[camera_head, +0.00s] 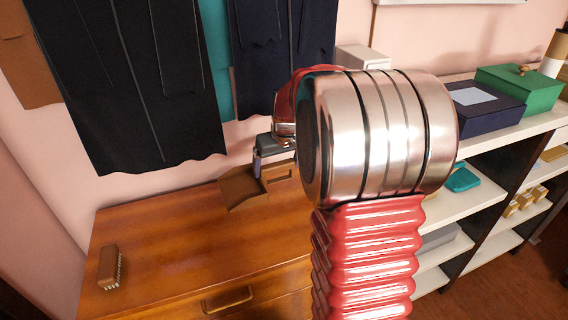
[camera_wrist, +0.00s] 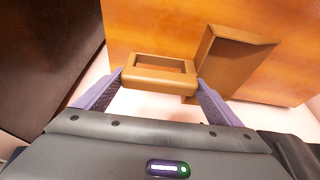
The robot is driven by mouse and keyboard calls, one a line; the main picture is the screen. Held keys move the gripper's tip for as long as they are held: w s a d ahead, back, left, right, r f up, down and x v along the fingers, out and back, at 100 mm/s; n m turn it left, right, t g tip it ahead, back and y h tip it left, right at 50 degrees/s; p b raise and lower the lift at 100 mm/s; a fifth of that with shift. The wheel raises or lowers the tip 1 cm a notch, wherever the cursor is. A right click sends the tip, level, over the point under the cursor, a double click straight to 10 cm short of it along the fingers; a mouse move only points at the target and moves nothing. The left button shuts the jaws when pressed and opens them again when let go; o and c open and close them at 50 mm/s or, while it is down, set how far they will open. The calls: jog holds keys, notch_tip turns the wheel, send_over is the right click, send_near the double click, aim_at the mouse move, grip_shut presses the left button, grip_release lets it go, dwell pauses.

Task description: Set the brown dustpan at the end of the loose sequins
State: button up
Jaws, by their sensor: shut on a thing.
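The brown dustpan (camera_head: 243,188) is at the back edge of the wooden cabinet top (camera_head: 180,235), in front of the wall. My gripper (camera_head: 272,163) is shut on its loop-shaped handle, and my arm partly hides it. In the wrist view the handle (camera_wrist: 158,72) sits between the two purple fingers of my gripper (camera_wrist: 161,80). The tilted pan (camera_wrist: 235,62) extends to the right of the handle. I cannot tell whether the pan touches the top. I cannot make out any loose sequins in either view.
A brown brush (camera_head: 110,268) lies at the left front of the cabinet top. The middle of the top is clear. Dark gowns (camera_head: 135,80) hang behind it. White shelves (camera_head: 460,208) with boxes stand at the right.

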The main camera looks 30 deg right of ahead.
jog(key=w+a+r, duration=0.1)
jog(key=a, duration=0.2)
jog(key=w+a, duration=0.2)
jog(key=a, duration=0.2)
jog(key=w+a+r, duration=0.1)
jog(key=w+a, duration=0.1)
jog(key=a, duration=0.2)
jog(key=shift+w+a+r, duration=0.2)
jog(key=shift+a+r, duration=0.05)
jog(key=shift+r, duration=0.1)
jog(key=w+a+r, duration=0.1)
jog(key=a+r, duration=0.1)
jog(key=a, duration=0.5)
jog(key=w+a+r, duration=0.2)
jog(key=a, duration=0.6)
jog(key=shift+a+m, duration=0.15)
jog(key=shift+m, duration=0.25)
